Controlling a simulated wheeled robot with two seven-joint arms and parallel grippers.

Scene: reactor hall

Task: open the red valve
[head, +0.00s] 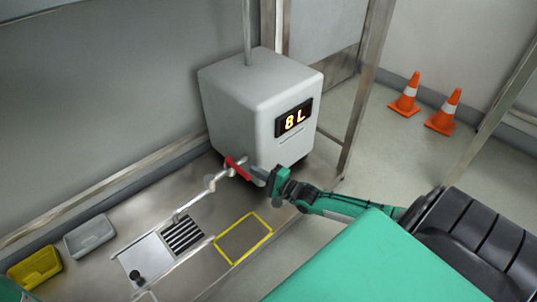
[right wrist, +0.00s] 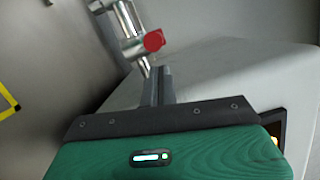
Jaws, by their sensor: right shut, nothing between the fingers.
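The red valve (head: 237,168) is a red lever on a pale pipe beside the lower front of a white box-shaped tank (head: 260,105). In the right wrist view its red end (right wrist: 154,41) shows at the top, just beyond the fingertips. My right gripper (head: 257,174) is right next to the red lever in the head view; in the right wrist view its fingers (right wrist: 157,72) are shut together and empty. I cannot tell whether the fingertips touch the lever. My left gripper is not in view.
The tank's display (head: 295,118) reads "8 L". A sink plate with a drain grille (head: 183,234), a yellow-outlined square (head: 243,238), a grey bin (head: 90,236) and a yellow bin (head: 36,267) lie to the left. Two orange cones (head: 405,95) stand at the back right.

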